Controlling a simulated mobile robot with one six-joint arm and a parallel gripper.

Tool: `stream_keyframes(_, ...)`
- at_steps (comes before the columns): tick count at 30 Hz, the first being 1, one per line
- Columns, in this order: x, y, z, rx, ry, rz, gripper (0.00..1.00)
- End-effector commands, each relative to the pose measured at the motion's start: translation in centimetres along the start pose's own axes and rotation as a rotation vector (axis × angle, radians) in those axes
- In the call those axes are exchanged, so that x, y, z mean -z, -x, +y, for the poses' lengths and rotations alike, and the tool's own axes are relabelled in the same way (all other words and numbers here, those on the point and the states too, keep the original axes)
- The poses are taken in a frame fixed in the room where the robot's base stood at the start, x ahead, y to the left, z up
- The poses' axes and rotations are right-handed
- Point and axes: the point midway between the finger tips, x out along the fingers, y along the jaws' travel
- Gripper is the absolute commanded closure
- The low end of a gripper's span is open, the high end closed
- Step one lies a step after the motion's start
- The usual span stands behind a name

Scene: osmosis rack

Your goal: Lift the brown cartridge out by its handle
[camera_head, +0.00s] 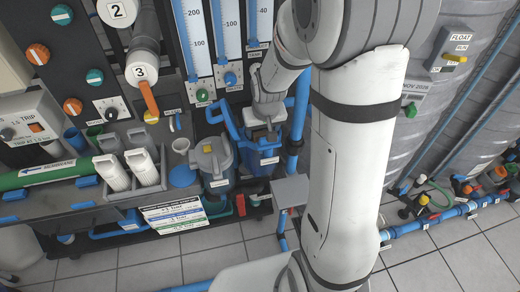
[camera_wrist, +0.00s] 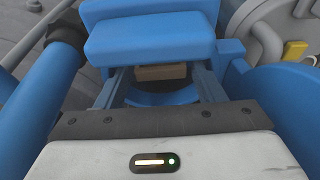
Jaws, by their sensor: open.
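A small brown block, seemingly part of the brown cartridge (camera_wrist: 161,73), shows in the wrist view inside a blue housing (camera_wrist: 150,38). Only this part shows; the rest is hidden in the housing. My gripper (camera_wrist: 160,80) is open, with one dark finger on each side of the brown block. I cannot tell whether the fingers touch it. In the head view my gripper (camera_head: 264,137) points down over the blue housing (camera_head: 258,160), and the cartridge is hidden there.
A grey canister with a yellow part (camera_head: 211,160) stands left of the housing. A vertical blue pipe (camera_head: 298,115) runs close on its right. A blue lever-like part (camera_head: 224,120) rises at its left. White cartridges (camera_head: 143,167) stand further left. The tiled floor in front is largely clear.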

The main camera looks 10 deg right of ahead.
Motion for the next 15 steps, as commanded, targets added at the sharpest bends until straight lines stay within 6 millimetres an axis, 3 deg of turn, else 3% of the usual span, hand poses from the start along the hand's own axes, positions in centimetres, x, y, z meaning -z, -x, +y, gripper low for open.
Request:
stream_keyframes(7, -0.2, -3.4, -0.1, 0.0, 0.001, -0.003, 0.38)
stream_keyframes(15, -0.2, -3.9, -0.1, 0.001, 0.001, 0.001, 0.38)
